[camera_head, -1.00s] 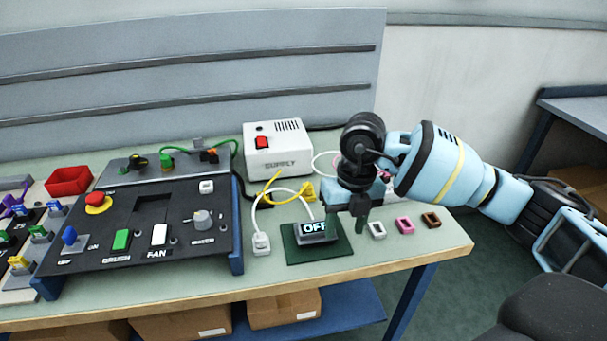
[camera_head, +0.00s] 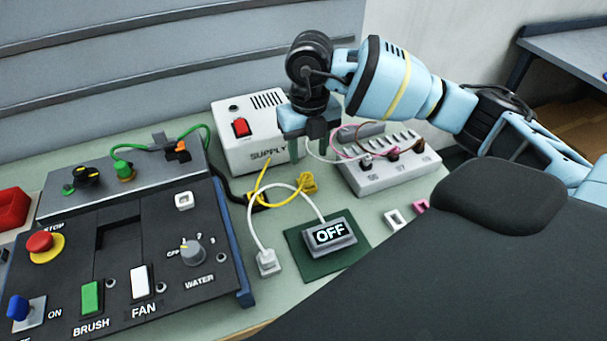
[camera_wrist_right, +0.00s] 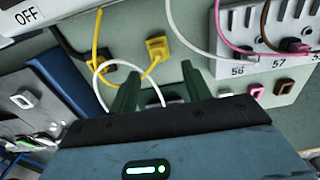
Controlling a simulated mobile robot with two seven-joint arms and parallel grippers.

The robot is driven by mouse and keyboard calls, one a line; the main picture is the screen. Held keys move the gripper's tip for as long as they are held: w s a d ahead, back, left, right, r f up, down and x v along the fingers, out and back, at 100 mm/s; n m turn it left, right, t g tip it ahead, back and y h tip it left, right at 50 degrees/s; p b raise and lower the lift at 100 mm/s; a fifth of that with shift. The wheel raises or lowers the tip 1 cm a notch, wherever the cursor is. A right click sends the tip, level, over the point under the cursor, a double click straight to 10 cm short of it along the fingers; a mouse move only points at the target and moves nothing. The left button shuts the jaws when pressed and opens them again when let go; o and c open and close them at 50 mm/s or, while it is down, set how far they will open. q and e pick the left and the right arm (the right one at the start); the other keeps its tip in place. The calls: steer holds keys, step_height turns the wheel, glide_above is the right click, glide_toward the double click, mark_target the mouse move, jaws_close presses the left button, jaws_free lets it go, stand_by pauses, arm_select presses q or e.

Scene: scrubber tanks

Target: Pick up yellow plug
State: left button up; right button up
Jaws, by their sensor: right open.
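The yellow plug (camera_head: 308,182) lies on the green-grey bench top, with a yellow cable running left from it. It also shows in the right wrist view (camera_wrist_right: 157,48), just beyond the fingertips and roughly between their lines. My right gripper (camera_head: 311,154) is open and empty, pointing down behind and above the plug in the head view. Its green fingers also show in the right wrist view (camera_wrist_right: 160,80), apart from each other and with a gap to the plug. My left gripper is not in view.
The white supply box (camera_head: 247,140) stands left of the gripper, and a terminal block (camera_head: 385,178) with cables stands right. A display reading OFF (camera_head: 330,234) sits on a green mat (camera_head: 322,268) in front. A white cable loops near the plug. The control panel (camera_head: 130,260) is at left.

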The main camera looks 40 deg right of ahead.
mark_target(307, 176)
steer(key=shift+a+f, duration=0.15)
steer(key=shift+f, duration=3.65)
jaws_close()
steer(key=shift+r, duration=0.15)
steer(key=shift+r, duration=0.45)
step_height(307, 176, up, 2)
steer(key=shift+r, duration=0.15)
steer(key=s+a, duration=0.2)
steer(key=a, duration=0.2)
steer(key=s+a+r, duration=0.1)
steer(key=s+a, duration=0.1)
steer(key=a, duration=0.3)
steer(key=s+a, duration=0.3)
steer(key=a, duration=0.2)
steer(key=shift+a+r, duration=0.25)
steer(key=shift+r, duration=0.05)
